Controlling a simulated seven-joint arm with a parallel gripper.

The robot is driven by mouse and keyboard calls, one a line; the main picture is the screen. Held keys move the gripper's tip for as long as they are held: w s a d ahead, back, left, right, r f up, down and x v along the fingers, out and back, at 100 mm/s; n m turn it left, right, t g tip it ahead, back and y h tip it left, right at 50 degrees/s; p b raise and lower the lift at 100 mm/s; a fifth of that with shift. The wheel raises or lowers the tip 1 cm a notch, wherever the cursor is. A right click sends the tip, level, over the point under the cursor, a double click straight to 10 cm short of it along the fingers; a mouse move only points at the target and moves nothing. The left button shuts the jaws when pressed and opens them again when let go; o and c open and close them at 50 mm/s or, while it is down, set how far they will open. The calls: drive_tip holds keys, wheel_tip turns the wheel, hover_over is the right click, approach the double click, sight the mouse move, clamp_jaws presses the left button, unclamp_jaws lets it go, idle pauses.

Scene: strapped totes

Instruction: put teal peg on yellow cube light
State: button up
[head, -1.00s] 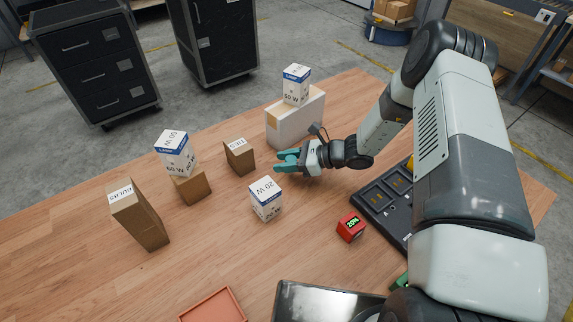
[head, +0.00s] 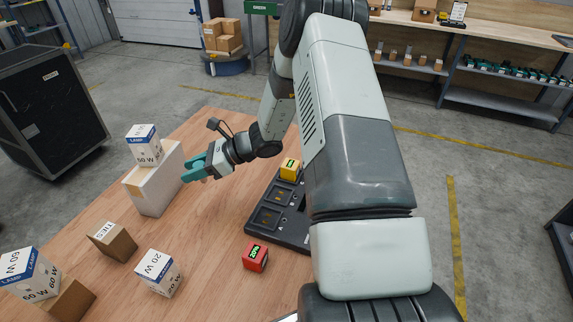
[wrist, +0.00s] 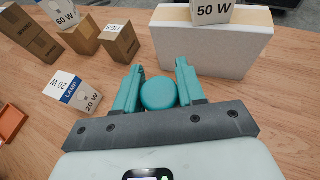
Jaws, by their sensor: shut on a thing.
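The teal peg (wrist: 158,93) shows as a round teal end between the two teal fingers in the wrist view. My gripper (wrist: 158,76) is shut on it. In the head view my gripper (head: 188,172) is over the wooden table, close to the right side of the white block; the peg is hard to tell from the teal fingers there. The yellow cube light (head: 290,169) sits on the far end of a dark panel, right of my gripper and partly beside my arm. A red cube (head: 255,257) with a green display is on the table left of the panel.
The dark panel (head: 268,217) has square bays and is partly hidden by my arm. The white block (head: 153,190) carries a 50 W lamp box (head: 145,150). A 20 W box (head: 158,272) and brown boxes (head: 112,241) stand nearer. Bare table lies between gripper and panel.

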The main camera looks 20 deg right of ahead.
drive_tip(key=w+d+r+m+t+h, duration=0.1)
drive_tip(key=w+d+r+m+t, duration=0.1)
drive_tip(key=d, duration=0.5)
drive_tip(key=w+d+r+m+t+h, duration=0.1)
drive_tip(key=d+m+t, duration=0.1)
drive_tip(key=d, duration=0.5)
drive_tip(key=m+t+h, duration=0.2)
drive_tip(key=m+t, duration=0.1)
hover_over(286, 162)
wheel_tip(286, 162, down, 2)
drive_tip(key=shift+f, duration=0.25)
drive_tip(key=shift+g, duration=0.3)
drive_tip(key=shift+f, duration=2.2)
drive_tip(key=shift+f, duration=0.1)
drive_tip(key=o, duration=1.1)
